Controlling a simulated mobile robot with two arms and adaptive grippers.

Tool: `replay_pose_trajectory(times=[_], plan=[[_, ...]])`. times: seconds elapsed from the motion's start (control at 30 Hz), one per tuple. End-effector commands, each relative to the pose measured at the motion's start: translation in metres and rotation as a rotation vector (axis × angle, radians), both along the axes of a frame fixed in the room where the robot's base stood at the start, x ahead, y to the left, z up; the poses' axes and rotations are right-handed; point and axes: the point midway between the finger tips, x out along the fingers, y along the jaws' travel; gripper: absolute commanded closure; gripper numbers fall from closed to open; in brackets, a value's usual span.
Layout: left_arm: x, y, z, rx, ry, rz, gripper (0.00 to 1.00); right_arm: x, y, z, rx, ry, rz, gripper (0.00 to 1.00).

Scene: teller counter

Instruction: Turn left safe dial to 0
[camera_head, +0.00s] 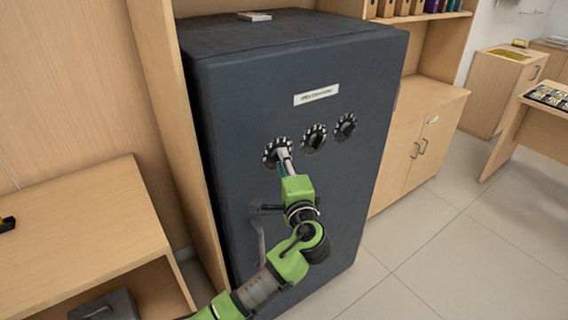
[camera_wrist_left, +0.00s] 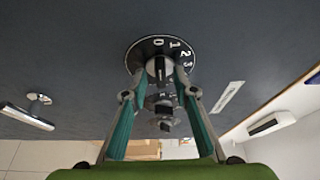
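A dark grey safe (camera_head: 300,85) stands upright with three round dials in a row on its front. The left dial (camera_head: 270,152) has a black ring with white numerals; in the left wrist view the left dial (camera_wrist_left: 158,42) shows 0, 1, 2 and 3 along its top and right rim. My left gripper (camera_head: 284,154) reaches this dial. In the wrist view its two fingers (camera_wrist_left: 160,74) stand on either side of the centre knob (camera_wrist_left: 159,66); whether they press on it is unclear. The knob's pointer is hard to read. My right gripper is out of view.
The middle dial (camera_head: 314,138) and right dial (camera_head: 345,126) sit close beside the left one. A handle (camera_head: 262,209) is below, a white label (camera_head: 316,95) above. A wooden desk (camera_head: 80,225) is at left, a cabinet (camera_head: 425,130) at right. Tiled floor at lower right is clear.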

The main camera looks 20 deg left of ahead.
Motion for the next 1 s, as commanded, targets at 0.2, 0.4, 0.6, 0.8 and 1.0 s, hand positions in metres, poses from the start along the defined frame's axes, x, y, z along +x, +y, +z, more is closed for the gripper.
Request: replay_pose_trajectory(times=[0.2, 0.4, 0.6, 0.8, 1.0], plan=[[-0.014, -0.008, -0.001, -0.001, 0.002, -0.001, 0.74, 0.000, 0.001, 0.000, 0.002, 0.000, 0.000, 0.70], [-0.050, -0.029, -0.001, -0.003, 0.002, -0.003, 0.74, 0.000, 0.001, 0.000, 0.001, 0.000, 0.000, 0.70], [-0.084, -0.048, -0.002, -0.003, 0.003, -0.002, 0.74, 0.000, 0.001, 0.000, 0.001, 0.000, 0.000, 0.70], [-0.102, -0.058, -0.001, 0.000, 0.001, 0.000, 0.74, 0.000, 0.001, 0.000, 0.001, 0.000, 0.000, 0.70], [-0.105, -0.059, -0.001, 0.000, 0.000, 0.000, 0.74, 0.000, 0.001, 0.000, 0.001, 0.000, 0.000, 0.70]])
